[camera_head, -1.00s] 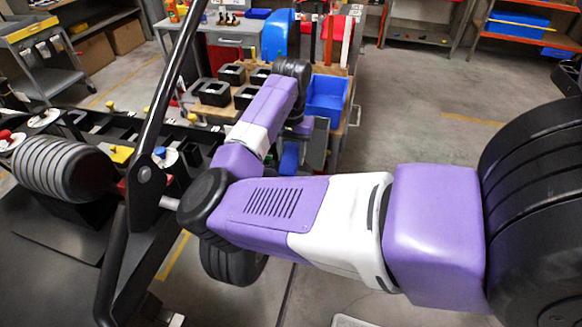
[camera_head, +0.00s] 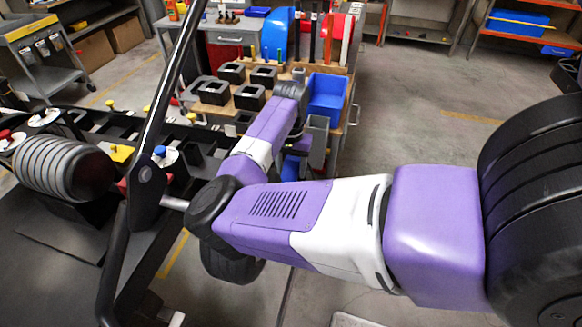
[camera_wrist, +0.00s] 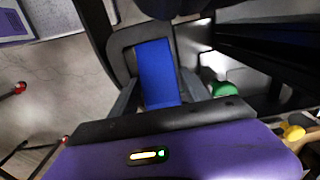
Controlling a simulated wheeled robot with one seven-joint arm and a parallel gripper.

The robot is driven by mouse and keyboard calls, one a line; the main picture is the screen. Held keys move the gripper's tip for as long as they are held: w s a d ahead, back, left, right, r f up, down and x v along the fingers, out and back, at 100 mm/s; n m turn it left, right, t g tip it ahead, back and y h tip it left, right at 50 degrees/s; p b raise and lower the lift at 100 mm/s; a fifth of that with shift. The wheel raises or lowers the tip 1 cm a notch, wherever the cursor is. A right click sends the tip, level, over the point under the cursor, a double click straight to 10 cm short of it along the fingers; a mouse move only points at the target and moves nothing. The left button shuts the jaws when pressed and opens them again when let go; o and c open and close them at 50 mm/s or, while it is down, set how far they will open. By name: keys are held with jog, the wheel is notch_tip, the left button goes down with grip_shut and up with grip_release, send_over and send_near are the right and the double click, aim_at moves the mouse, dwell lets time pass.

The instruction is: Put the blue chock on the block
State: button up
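The blue chock (camera_wrist: 158,75) shows in the wrist view between the two grey fingers of my gripper (camera_wrist: 160,88). The fingertips lie close along its left and right sides; I cannot tell whether they press on it. A dark frame surrounds the chock's far end. In the head view a small part of the chock (camera_head: 290,170) shows below my gripper (camera_head: 299,148), and my arm hides much of the rest. Several black blocks with square openings stand on the wooden-topped cart, one of them in front (camera_head: 249,96); I cannot tell which is the task's block.
A blue bin (camera_head: 328,92) sits at the cart's right side. A black stand (camera_head: 140,200) with a bar and ribbed roller (camera_head: 62,168) fills the left. A green knob (camera_wrist: 223,89) and a yellow knob (camera_wrist: 293,132) show in the wrist view. Floor at right is clear.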

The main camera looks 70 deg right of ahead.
aim_at(291, 166)
jog(key=shift+o, duration=0.5)
jog(key=shift+r, duration=0.1)
notch_tip(291, 166, up, 12)
jog(key=b, duration=0.1)
jog(key=shift+b, duration=0.3)
dwell(0.4)
